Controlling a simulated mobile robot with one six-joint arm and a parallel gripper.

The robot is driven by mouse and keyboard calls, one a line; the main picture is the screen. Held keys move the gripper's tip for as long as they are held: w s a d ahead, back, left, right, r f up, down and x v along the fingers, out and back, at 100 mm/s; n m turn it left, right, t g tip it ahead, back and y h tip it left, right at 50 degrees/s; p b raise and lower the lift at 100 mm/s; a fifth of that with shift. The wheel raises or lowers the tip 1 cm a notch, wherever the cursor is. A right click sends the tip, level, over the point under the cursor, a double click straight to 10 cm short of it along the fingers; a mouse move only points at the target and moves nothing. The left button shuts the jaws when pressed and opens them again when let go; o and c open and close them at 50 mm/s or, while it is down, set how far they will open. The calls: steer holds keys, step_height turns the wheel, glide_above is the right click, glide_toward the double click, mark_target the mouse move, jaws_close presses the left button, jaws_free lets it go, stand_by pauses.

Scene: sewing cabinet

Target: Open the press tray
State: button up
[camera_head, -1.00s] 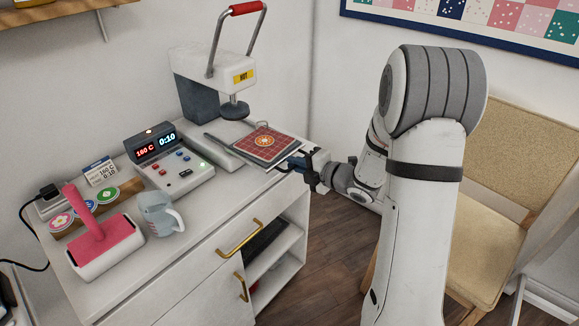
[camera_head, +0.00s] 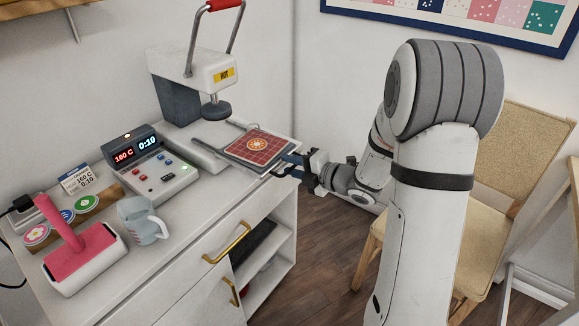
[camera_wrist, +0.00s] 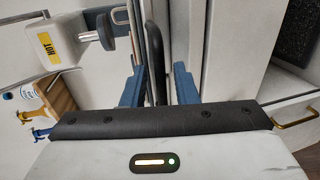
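The press tray is a flat plate (camera_head: 233,156) carrying a dark red checked cloth (camera_head: 264,146) with an orange round motif. It lies in front of the heat press (camera_head: 190,80), out past its press head. My gripper (camera_head: 287,165) is at the tray's front right edge, and the contact is small in the head view. In the wrist view my two blue fingers (camera_wrist: 157,80) stand on either side of the dark tray handle (camera_wrist: 155,60).
A control box (camera_head: 150,165) reads 160 C and 0:10. A grey mug (camera_head: 138,218) and a pink-handled tool (camera_head: 75,243) stand on the white cabinet's left part. A chair (camera_head: 480,210) stands at the right. Bare floor (camera_head: 335,240) lies right of the cabinet.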

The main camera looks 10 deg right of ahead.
steer(key=v, duration=0.8)
stand_by(0.4)
steer(key=s+d+r+m+h+p, duration=0.2)
steer(key=d+r+m+h+p, duration=0.5)
steer(key=r+m+h, duration=0.65)
steer(key=s+a+m+g+y+p, duration=0.1)
steer(key=s+a+m+g+p, duration=0.1)
steer(key=s+m, duration=0.5)
steer(key=s+a+m+g+y+p, duration=0.1)
steer(key=s+a+m+g, duration=0.4)
steer(key=s, duration=0.8)
steer(key=shift+a+r+m+g+p, duration=0.3)
steer(key=shift+r+m+g+p, duration=0.1)
steer(key=shift+m+g+p, duration=0.4)
